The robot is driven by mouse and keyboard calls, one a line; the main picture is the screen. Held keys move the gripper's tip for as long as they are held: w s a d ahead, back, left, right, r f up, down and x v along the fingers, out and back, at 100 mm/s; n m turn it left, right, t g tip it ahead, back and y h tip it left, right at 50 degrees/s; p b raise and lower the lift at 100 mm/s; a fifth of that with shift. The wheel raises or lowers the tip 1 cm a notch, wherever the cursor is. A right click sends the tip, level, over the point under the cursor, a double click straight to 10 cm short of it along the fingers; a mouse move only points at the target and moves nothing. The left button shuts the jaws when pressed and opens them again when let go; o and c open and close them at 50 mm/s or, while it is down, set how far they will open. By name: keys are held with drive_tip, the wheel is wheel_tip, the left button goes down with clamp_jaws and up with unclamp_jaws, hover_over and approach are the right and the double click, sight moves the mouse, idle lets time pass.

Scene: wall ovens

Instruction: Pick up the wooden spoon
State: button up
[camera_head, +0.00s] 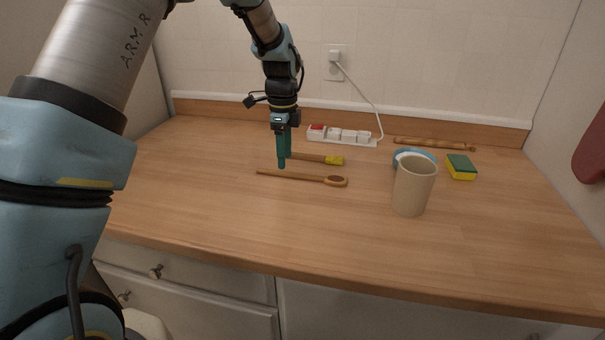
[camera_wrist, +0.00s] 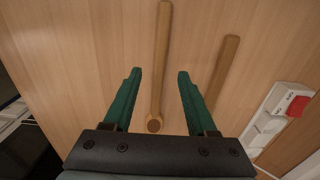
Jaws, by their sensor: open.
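The wooden spoon (camera_head: 305,177) lies on the wooden counter, its handle to the left and its round, dark-centred bowl to the right. In the wrist view the spoon (camera_wrist: 161,65) runs lengthwise between the two green fingers, bowl end near the gripper's base. My gripper (camera_head: 282,166) points down over the handle, open and empty. In the wrist view my gripper (camera_wrist: 158,76) has a finger on either side of the spoon, with gaps between. The exact height of the fingertips above the counter is hard to tell.
A yellow-ended wooden-handled tool (camera_head: 318,157) lies close behind the spoon; its handle (camera_wrist: 223,70) shows beside the right finger. A power strip (camera_head: 345,136), rolling pin (camera_head: 433,144), sponge (camera_head: 461,167), blue-white dish (camera_head: 412,154) and beige cup (camera_head: 413,188) stand farther back or right. The front counter is clear.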

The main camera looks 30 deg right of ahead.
sight(286, 172)
wheel_tip(286, 172, down, 4)
drive_tip(key=shift+s+f+p, duration=0.1)
drive_tip(key=shift+p, duration=0.65)
drive_tip(key=shift+c, duration=0.4)
clamp_jaws()
